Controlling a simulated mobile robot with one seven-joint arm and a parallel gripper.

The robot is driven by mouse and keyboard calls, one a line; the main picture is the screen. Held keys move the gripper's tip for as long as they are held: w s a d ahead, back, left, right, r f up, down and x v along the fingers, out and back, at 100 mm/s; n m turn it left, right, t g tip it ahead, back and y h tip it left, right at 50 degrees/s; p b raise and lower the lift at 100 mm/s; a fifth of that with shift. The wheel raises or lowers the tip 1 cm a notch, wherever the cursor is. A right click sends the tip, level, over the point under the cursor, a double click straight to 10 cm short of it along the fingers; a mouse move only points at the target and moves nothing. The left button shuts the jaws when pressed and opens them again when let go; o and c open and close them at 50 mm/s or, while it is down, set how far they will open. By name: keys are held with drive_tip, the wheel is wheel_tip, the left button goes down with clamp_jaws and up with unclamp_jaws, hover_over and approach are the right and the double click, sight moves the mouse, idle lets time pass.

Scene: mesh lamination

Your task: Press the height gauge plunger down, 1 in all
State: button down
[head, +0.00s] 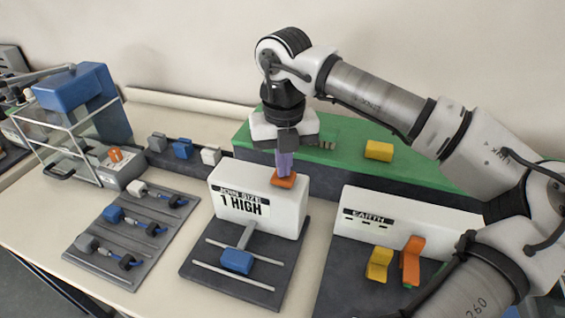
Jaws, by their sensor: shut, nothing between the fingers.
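The height gauge looks to be the white block (250,207) labelled "JOIN SIZE: 1 HIGH", standing on a dark base in the middle of the table. An orange cap (284,181), which looks like its plunger, is on top of the block near the right end. My gripper (285,172) points straight down over the cap with its fingers shut and empty. The fingertips meet the cap in the picture; I cannot tell whether they press on it. A blue block (237,262) on a grey rod sits on the rails in front.
A white block labelled "EARTH" (405,222) stands at right, with yellow (379,264) and orange (411,262) pieces before it. A green board (350,158) with a yellow block (379,150) lies behind. A grey rack (130,240) and a clear-sided machine (75,135) are at left.

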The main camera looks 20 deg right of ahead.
wheel_tip(320, 180, up, 8)
drive_tip(key=p, duration=0.4)
drive_tip(key=shift+f, duration=0.25)
drive_tip(key=shift+s, duration=0.1)
idle(0.6)
